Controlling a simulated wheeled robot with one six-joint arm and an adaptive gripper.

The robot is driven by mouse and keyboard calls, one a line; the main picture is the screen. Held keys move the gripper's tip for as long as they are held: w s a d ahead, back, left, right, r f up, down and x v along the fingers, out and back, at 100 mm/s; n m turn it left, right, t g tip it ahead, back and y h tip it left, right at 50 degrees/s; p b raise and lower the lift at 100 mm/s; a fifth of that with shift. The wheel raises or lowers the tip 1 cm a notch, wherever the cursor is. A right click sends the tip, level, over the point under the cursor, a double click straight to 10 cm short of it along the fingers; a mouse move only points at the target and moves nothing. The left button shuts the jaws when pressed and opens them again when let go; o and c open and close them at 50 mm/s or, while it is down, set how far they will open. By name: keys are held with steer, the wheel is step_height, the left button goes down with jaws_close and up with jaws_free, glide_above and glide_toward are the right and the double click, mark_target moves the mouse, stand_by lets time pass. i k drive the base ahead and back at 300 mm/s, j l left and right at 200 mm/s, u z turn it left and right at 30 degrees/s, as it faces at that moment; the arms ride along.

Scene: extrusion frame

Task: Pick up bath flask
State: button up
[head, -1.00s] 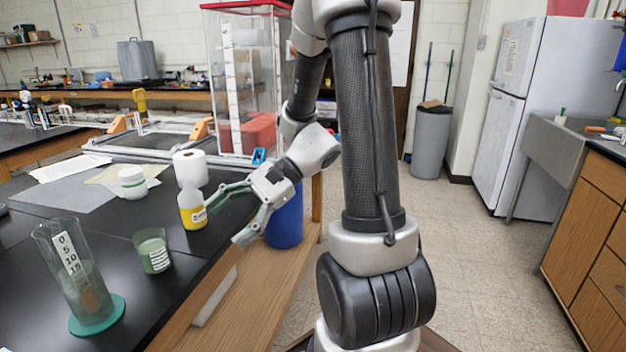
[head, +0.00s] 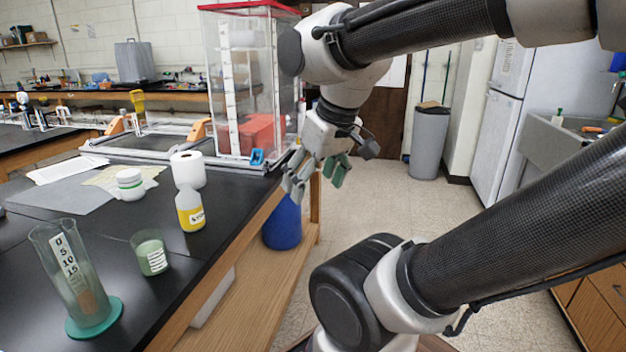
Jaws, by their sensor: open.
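I cannot tell for sure which vessel is the bath flask. On the black bench in the head view stand a yellow bottle with a pale upper part (head: 190,209), a small beaker of green liquid (head: 150,254) and a tall tilted-looking clear cylinder (head: 72,270) on a green foot. The cylinder has a numbered white strip and something brownish inside. My gripper (head: 316,188) is open and empty, fingers pointing down, right of the bench edge.
A white paper roll (head: 188,169), a white jar (head: 130,184) and papers (head: 65,169) lie behind the bottle. A clear red-topped tank (head: 235,90) stands close left of my gripper.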

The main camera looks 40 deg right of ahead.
mark_target(149, 246)
steer(key=i+l+u, duration=0.15)
steer(key=l+u, duration=0.65)
steer(key=l, duration=0.15)
steer(key=i+l+u, duration=0.1)
steer(key=l+u, duration=0.3)
steer(key=l, duration=0.1)
